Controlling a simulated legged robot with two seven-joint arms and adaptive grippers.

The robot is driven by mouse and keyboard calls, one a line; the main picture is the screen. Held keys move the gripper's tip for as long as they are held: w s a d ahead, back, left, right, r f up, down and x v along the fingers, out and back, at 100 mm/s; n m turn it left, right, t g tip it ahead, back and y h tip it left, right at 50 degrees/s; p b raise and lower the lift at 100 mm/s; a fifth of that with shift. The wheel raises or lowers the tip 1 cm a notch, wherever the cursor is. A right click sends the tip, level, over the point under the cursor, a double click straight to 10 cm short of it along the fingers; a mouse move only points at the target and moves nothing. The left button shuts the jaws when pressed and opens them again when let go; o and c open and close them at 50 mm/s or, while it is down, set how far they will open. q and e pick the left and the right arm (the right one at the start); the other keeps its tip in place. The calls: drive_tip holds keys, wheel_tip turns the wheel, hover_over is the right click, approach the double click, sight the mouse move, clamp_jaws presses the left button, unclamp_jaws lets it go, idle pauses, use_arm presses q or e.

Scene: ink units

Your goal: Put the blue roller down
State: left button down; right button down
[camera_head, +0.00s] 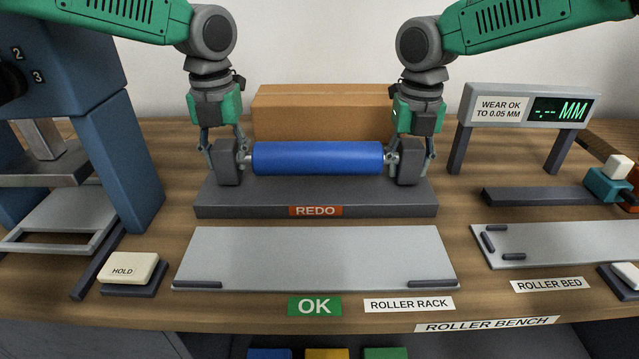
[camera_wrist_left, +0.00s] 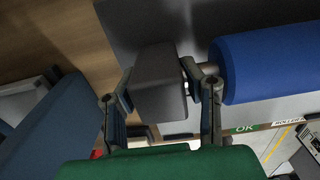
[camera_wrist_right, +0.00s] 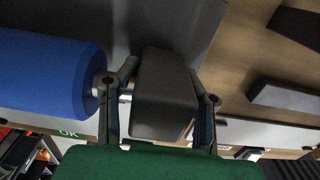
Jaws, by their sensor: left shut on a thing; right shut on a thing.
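The blue roller (camera_head: 318,158) lies level above the dark REDO rest (camera_head: 250,206) at the back of the bench; whether it touches the rest, I cannot tell. Each end has a dark grey end block. My left gripper (camera_head: 228,158) is shut on the left end block, which also shows in the left wrist view (camera_wrist_left: 160,84). My right gripper (camera_head: 406,158) is shut on the right end block, which also shows in the right wrist view (camera_wrist_right: 164,95). The blue roller also fills part of the left wrist view (camera_wrist_left: 262,66) and the right wrist view (camera_wrist_right: 45,75).
The grey OK roller rack (camera_head: 315,255) in front is empty. A cardboard box (camera_head: 320,110) stands behind. A blue press frame (camera_head: 120,150) stands left, with a HOLD button (camera_head: 134,268). A wear display (camera_head: 528,107) and the roller bed (camera_head: 560,243) are at right.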

use_arm(q)
drive_tip(key=shift+a, duration=0.15)
drive_tip(key=c, duration=1)
unclamp_jaws()
drive_tip(key=shift+f, duration=0.1)
use_arm(e)
drive_tip(key=c, duration=1)
unclamp_jaws()
use_arm(q)
wheel_tip(320, 180, up, 7)
drive_tip(key=shift+r, duration=0.1)
use_arm(e)
drive_tip(key=shift+a, duration=0.35)
use_arm(q)
drive_tip(key=shift+d+r, duration=0.2)
drive_tip(key=shift+r, duration=0.2)
use_arm(e)
drive_tip(key=shift+d+r, duration=0.15)
use_arm(q)
drive_tip(key=shift+a, duration=0.1)
use_arm(e)
drive_tip(key=r, duration=1.1)
drive_tip(key=shift+w+a, duration=0.1)
drive_tip(key=shift+a, duration=0.1)
drive_tip(key=shift+r, duration=0.3)
drive_tip(key=shift+f, duration=0.1)
